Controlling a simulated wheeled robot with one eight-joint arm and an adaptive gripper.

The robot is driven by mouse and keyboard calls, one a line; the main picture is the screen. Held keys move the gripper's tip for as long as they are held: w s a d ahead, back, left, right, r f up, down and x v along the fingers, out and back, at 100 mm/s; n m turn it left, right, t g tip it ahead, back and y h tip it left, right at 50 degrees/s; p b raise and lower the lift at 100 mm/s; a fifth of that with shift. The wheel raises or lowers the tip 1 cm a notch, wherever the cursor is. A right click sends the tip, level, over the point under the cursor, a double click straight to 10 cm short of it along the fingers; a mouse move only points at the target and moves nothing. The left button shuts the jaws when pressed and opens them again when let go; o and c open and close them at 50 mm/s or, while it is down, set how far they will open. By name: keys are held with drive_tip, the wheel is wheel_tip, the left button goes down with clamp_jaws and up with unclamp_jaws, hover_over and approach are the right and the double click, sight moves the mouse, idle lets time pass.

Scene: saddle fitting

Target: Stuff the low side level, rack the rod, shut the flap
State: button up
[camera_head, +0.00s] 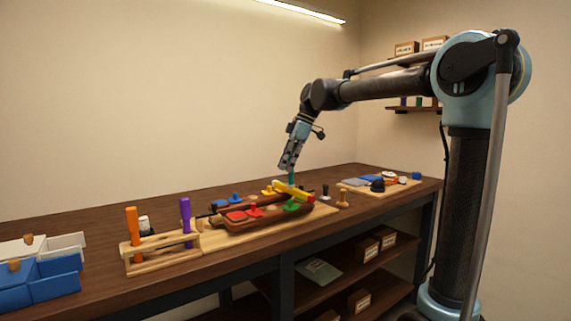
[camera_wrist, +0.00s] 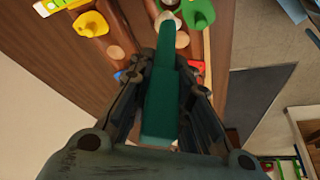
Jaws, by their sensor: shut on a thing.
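My gripper (camera_head: 290,164) is shut on a teal rod (camera_wrist: 168,88), which points down from the fingers. The rod (camera_head: 292,180) stands over the right end of the brown wooden saddle (camera_head: 237,224). Its lower end is beside a green knobbed piece (camera_wrist: 199,12); I cannot tell whether it is inside an opening. The saddle also carries red pieces (camera_head: 237,216). A yellow bar (camera_head: 289,189), perhaps a level, lies across its right part. A wooden rack (camera_head: 163,258) at the left holds an orange rod (camera_head: 133,227) and a purple rod (camera_head: 186,214).
Blue bins (camera_head: 52,279) stand at the bench's left end. Small pegs, including a tan one (camera_head: 343,199), stand right of the saddle. A board (camera_head: 356,191) with tools lies farther right. The front edge of the bench (camera_head: 230,262) runs close by the rack.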

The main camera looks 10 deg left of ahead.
drive_tip(key=shift+w+f, duration=0.1)
drive_tip(key=shift+f, duration=0.2)
drive_tip(key=f, duration=0.4)
drive_tip(key=shift+a+f, duration=0.2)
drive_tip(key=shift+d, duration=0.1)
idle(1.2)
drive_tip(key=shift+f, duration=1.75)
idle(1.0)
drive_tip(key=shift+r, duration=0.1)
wheel_tip(320, 180, up, 8)
idle(1.3)
idle(1.3)
